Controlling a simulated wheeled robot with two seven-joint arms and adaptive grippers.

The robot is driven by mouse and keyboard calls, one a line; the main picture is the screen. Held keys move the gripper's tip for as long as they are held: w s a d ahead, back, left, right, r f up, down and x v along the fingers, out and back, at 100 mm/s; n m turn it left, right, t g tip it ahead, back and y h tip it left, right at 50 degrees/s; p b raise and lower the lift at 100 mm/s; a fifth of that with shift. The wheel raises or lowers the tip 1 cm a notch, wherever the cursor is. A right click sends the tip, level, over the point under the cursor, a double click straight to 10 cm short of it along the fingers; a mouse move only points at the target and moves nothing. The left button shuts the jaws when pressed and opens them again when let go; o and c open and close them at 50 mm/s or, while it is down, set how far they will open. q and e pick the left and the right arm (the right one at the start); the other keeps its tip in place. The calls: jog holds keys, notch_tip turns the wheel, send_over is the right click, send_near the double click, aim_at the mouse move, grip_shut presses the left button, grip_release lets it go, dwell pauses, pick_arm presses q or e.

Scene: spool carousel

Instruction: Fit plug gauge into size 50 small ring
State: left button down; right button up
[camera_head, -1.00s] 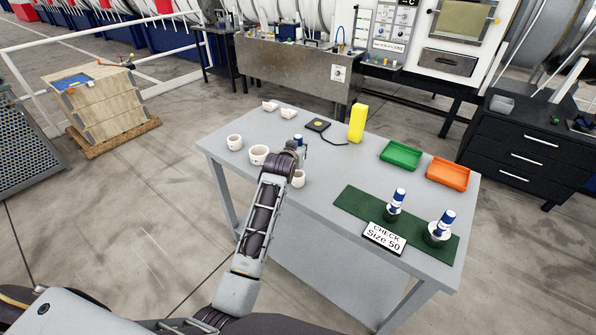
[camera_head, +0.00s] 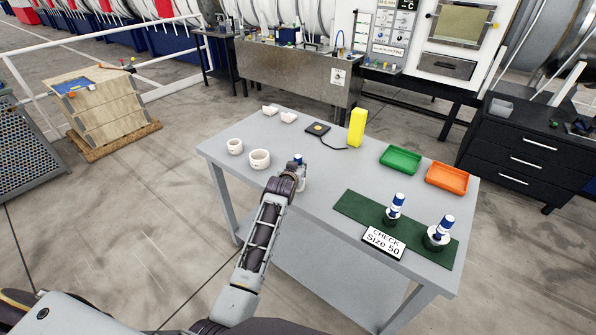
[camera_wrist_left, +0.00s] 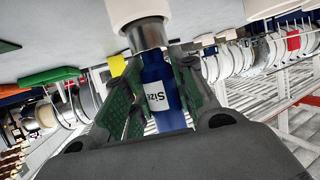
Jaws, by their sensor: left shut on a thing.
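My left gripper (camera_head: 300,178) is over the left-middle of the grey table (camera_head: 335,165). It is shut on a blue plug gauge (camera_head: 298,158) with a steel end. In the left wrist view the gauge (camera_wrist_left: 160,92) sits between the green finger pads, its white label reading "Size"; the rest of the label is hidden. A white ring (camera_wrist_left: 135,10) is right at the gauge's steel end; I cannot tell whether the end is inside it. The arm and gripper hide this ring in the head view. A "CHECK Size 50" sign (camera_head: 383,240) stands at the front.
Two white rings (camera_head: 260,159) (camera_head: 235,146) stand left of the gripper. Two blue-and-white gauges (camera_head: 397,204) (camera_head: 442,228) stand upright on a green mat (camera_head: 355,206). Green (camera_head: 401,159) and orange (camera_head: 447,177) trays, a yellow block (camera_head: 357,127) and small white pieces (camera_head: 270,110) are farther back.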

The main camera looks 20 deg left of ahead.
pick_arm(q)
jog(key=shift+f, duration=0.75)
jog(key=shift+f, duration=0.1)
jog(key=c, duration=1.2)
grip_release()
jog(key=shift+o, duration=0.2)
jog(key=shift+s, duration=0.15)
jog(key=v, duration=1.1)
jog(key=shift+s+r+b, duration=0.3)
jog(key=shift+r+b, duration=0.05)
jog(key=shift+b, duration=0.1)
jog(key=shift+f, duration=0.1)
